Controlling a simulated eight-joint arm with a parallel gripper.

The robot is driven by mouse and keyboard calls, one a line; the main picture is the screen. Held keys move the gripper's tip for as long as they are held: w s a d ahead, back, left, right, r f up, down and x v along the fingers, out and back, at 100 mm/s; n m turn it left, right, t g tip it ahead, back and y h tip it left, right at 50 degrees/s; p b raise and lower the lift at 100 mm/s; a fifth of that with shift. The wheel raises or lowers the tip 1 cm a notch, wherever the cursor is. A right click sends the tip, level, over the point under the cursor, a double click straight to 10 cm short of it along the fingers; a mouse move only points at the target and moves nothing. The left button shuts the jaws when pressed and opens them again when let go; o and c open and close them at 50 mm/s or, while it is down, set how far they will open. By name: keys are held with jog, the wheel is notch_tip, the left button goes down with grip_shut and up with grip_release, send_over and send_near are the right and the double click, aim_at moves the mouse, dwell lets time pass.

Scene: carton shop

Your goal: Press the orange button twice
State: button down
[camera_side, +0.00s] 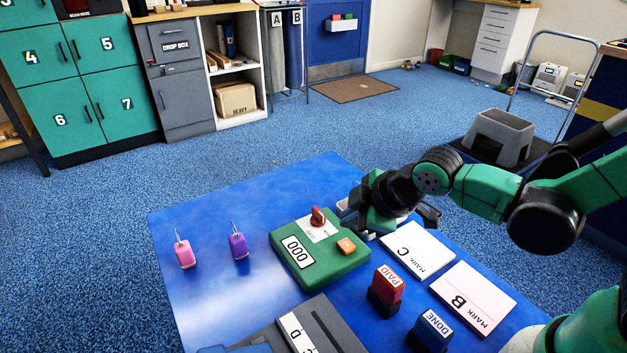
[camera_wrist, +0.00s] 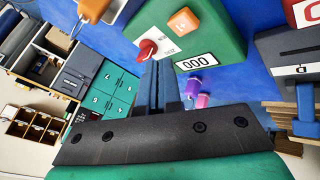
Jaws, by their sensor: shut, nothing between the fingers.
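The orange button (camera_side: 346,246) sits on the top of a green box (camera_side: 318,275) on the blue table, near the box's right corner. The box also carries a red knob (camera_side: 318,216) and a white counter plate reading 000 (camera_side: 298,252). In the wrist view the orange button (camera_wrist: 184,21) is at the upper middle, with the red knob (camera_wrist: 147,48) to its lower left. My gripper (camera_side: 362,228) is just behind and to the right of the box in the side view. Its fingers (camera_wrist: 159,88) are shut and empty, apart from the button in the wrist view.
A white Mark C card (camera_side: 418,249), a Mark B card (camera_side: 473,298), a red PAID stamp (camera_side: 386,289) and a blue DONE stamp (camera_side: 430,331) lie right of the box. Pink (camera_side: 184,252) and purple (camera_side: 238,244) padlock-like tags are left, with clear table around them.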

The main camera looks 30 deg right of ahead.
jog(key=shift+r, duration=1.35)
jog(key=s+d+r+m+h, duration=0.1)
jog(key=s+d+r+m, duration=0.2)
jog(key=m, duration=0.8)
jog(key=s+d, duration=0.2)
jog(key=d, duration=0.2)
jog(key=shift+d+r, duration=0.3)
